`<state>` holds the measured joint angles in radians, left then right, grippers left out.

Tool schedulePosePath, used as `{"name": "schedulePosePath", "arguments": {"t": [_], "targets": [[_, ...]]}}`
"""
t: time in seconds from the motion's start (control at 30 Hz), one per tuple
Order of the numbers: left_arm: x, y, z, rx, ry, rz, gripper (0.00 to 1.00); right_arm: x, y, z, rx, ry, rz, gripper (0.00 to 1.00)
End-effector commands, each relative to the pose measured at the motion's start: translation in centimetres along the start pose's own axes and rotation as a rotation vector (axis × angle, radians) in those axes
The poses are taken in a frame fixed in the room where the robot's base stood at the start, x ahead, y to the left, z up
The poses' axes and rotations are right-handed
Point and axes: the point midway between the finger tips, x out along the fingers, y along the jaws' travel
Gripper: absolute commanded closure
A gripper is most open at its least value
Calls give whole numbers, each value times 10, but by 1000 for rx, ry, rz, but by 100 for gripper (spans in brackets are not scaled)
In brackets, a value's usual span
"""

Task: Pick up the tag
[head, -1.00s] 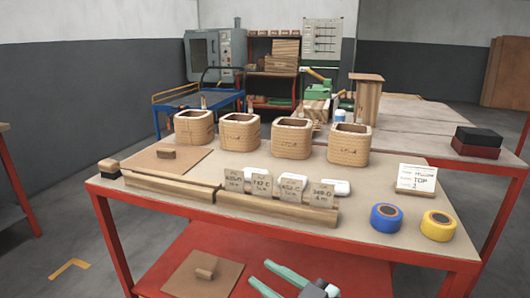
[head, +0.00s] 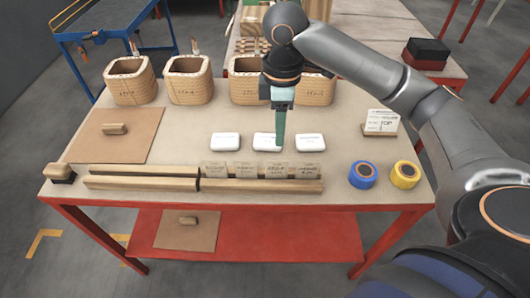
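Several upright tags (head: 245,170) with dark lettering stand in a row along the wooden rail (head: 262,187) near the table's front edge. The lettering is too small to read surely. My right gripper (head: 278,143) points straight down with green fingers, just behind the tag row in the picture. Its fingertips overlap the middle white block (head: 263,139); I cannot tell whether they touch it or hover. The fingers line up as one strip, so a gap between them cannot be seen. Nothing visible is held. My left gripper is out of view.
White blocks (head: 225,141) (head: 310,142) flank the fingers. A brown board (head: 110,145) lies left; a blue roll (head: 362,174), yellow roll (head: 405,174) and sign card (head: 381,121) are right.

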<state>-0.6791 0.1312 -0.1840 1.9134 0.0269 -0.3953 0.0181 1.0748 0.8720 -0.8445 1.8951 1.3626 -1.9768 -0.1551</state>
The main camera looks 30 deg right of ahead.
Motion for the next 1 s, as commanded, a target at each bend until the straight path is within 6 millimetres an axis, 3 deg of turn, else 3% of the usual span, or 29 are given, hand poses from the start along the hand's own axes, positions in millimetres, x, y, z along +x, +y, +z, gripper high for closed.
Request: {"name": "schedulePosePath", "arguments": {"t": [0.3,0.53,0.8,1.0], "targets": [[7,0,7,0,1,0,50,58,-1,0,0,-2,-2,60],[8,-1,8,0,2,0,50,76,0,-1,0,0,-1,60],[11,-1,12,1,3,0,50,114,-1,-2,-1,0,-1,60],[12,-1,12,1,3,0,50,122,0,-3,-1,1,2,60]]}}
